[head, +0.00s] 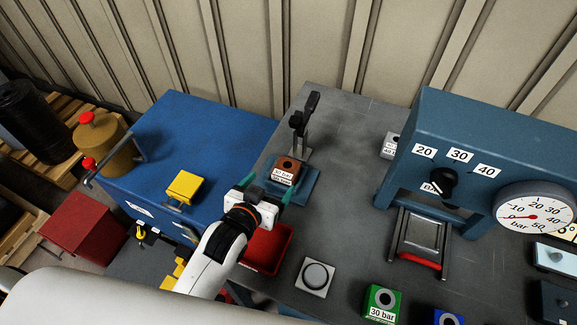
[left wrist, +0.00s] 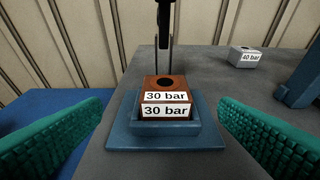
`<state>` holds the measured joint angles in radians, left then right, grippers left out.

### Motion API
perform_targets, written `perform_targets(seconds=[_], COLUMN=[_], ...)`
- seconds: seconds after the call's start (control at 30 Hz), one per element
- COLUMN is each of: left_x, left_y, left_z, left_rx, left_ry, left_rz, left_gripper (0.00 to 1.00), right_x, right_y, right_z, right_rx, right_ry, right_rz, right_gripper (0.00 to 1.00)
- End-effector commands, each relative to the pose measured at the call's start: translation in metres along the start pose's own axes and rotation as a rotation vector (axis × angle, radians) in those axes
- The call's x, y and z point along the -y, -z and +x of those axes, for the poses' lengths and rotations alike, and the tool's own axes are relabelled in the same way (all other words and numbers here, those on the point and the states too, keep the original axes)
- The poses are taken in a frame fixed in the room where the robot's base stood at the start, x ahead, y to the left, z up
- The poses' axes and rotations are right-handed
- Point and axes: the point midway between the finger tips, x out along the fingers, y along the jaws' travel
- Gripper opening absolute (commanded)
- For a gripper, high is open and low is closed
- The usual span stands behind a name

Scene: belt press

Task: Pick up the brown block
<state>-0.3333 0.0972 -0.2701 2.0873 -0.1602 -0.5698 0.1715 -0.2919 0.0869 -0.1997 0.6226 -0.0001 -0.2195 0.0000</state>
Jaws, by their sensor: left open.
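The brown block (head: 285,171) has a dark round hole in its top and white "30 bar" labels. It sits in a blue square holder (head: 304,189) under a black upright clamp (head: 305,122). In the left wrist view the block (left wrist: 165,88) is centred in the holder (left wrist: 120,138), straight ahead. My left gripper (head: 265,193) is open, with its green fingers (left wrist: 161,140) wide apart on either side and short of the block, not touching it. My right gripper is not in view.
A grey "40 bar" block (head: 389,146) stands behind, beside the blue press (head: 500,130) with its gauge. A red tray (head: 268,249) lies below my left gripper. A green "30 bar" block (head: 382,303) is at the front. The grey table right of the holder is clear.

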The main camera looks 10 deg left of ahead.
Motion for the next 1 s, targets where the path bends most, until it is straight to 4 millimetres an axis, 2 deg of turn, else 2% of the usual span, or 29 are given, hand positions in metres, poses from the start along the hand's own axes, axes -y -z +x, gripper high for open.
perform_targets(seconds=[0.03, 0.17, 0.43, 0.7, 1.0], left_x=[0.000, 0.001, 0.002, 0.007, 0.007], left_y=[-0.003, -0.002, -0.003, -0.003, -0.002], left_z=[0.010, 0.031, 0.052, 0.089, 0.096], left_rx=[0.001, 0.000, -0.001, 0.000, 0.000], left_ry=[0.000, 0.000, 0.000, 0.000, 0.001], left_rz=[0.000, 0.000, -0.001, -0.001, -0.001], left_gripper=[0.84, 0.84, 0.84, 0.84, 0.84], right_x=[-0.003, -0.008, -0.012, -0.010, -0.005], right_y=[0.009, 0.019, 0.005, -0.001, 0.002], right_z=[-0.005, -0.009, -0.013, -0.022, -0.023], right_rx=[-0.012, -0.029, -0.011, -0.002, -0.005], right_ry=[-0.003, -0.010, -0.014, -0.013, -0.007], right_rz=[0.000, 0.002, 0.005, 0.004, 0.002], right_gripper=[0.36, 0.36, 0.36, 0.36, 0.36])
